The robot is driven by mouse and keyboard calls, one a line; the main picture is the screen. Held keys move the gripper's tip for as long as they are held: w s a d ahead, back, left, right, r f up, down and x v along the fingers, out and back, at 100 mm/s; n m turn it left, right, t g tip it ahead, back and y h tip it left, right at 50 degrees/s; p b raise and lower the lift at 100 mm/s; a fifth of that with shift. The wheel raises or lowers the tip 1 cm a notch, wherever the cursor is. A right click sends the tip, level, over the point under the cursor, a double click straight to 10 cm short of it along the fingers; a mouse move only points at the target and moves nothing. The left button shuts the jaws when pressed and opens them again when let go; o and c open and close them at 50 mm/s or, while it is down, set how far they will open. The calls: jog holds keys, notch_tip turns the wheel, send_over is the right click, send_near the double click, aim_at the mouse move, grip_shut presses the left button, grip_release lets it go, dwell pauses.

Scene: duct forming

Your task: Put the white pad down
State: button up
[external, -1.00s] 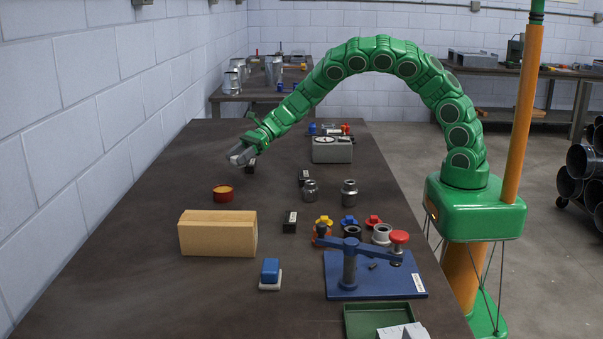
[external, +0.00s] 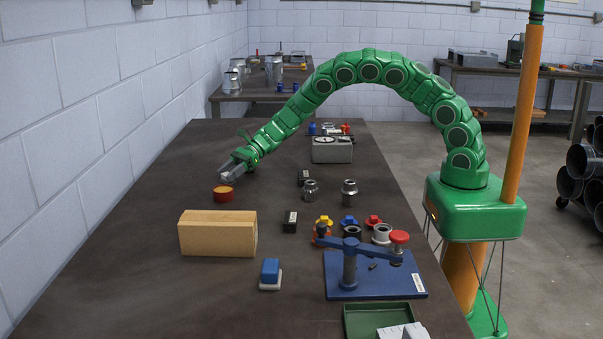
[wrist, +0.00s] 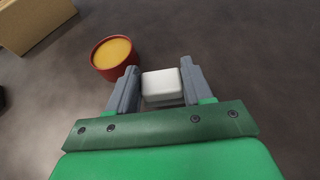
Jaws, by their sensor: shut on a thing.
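The white pad (wrist: 163,86) is a small, pale block with rounded edges. In the wrist view it sits between the two grey fingers of my gripper (wrist: 159,67), which are shut on it. In the external view my gripper (external: 227,178) points down and left, low over the dark bench, just behind the red round pot. The pad cannot be made out there, and I cannot tell if it touches the bench.
The red pot with yellow content (external: 223,194) is very near the fingers, also in the wrist view (wrist: 115,56). A wooden block (external: 217,234) stands in front. Metal fittings (external: 349,193) and a blue press (external: 375,275) are to the right. The bench's left side is clear.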

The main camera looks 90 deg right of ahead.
jog(key=shift+f, duration=0.6)
jog(key=shift+f, duration=0.15)
jog(key=o, duration=1)
jog(key=shift+d+r, duration=0.1)
jog(key=shift+r, duration=0.15)
jog(key=v, duration=1.1)
jog(key=shift+s+d+r, duration=0.2)
jog(key=shift+s+d, duration=0.05)
jog(key=shift+s, duration=0.05)
